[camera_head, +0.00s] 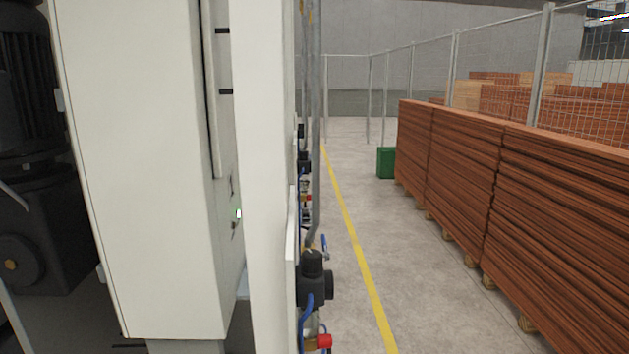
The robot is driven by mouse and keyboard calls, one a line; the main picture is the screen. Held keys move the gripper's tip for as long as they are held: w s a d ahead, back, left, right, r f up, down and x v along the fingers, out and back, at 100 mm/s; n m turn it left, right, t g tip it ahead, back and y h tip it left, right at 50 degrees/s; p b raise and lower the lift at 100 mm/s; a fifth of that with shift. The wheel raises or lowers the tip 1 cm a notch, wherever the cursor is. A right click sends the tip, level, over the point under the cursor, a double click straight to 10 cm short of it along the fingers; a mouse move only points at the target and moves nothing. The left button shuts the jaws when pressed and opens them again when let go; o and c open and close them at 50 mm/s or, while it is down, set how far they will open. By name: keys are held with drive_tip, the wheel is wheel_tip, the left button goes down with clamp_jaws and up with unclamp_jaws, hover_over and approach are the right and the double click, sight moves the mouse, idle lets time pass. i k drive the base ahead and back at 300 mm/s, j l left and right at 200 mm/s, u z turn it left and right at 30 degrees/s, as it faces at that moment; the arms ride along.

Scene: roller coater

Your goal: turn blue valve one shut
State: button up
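A blue valve handle (325,246) shows small on the pipework, just above and right of a black regulator fitting (313,280). Whether it is valve one, and whether it stands open or shut, I cannot tell. A red fitting (324,341) sits below the black regulator near the bottom edge. More small black, blue and red fittings (304,162) show farther back along the same line, too small to tell apart. My gripper is not in view.
A white machine cabinet (135,160) and post fill the left. A grey vertical pipe (315,120) runs above the fittings. Stacked reddish-brown boards (560,220) and a wire fence (455,65) line the right. Floor by the yellow line (352,235) is clear; a green bin (386,163) stands farther back.

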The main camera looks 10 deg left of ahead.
sight(326, 254)
drive_tip(key=i, duration=0.7)
drive_tip(key=i+l+u, duration=0.1)
drive_tip(key=i, duration=0.65)
drive_tip(key=i+l+u, duration=0.1)
drive_tip(key=i+u, duration=0.35)
drive_tip(key=i+l+u, duration=0.2)
drive_tip(key=u, duration=0.3)
drive_tip(key=i+l+u, duration=0.6)
drive_tip(key=l+u, duration=0.3)
drive_tip(key=i+l+u, duration=0.2)
drive_tip(key=l+u, duration=0.75)
drive_tip(key=u, duration=0.4)
drive_tip(key=j+u, duration=0.1)
drive_tip(key=u, duration=1.1)
drive_tip(key=i+u, duration=0.1)
drive_tip(key=u, duration=0.3)
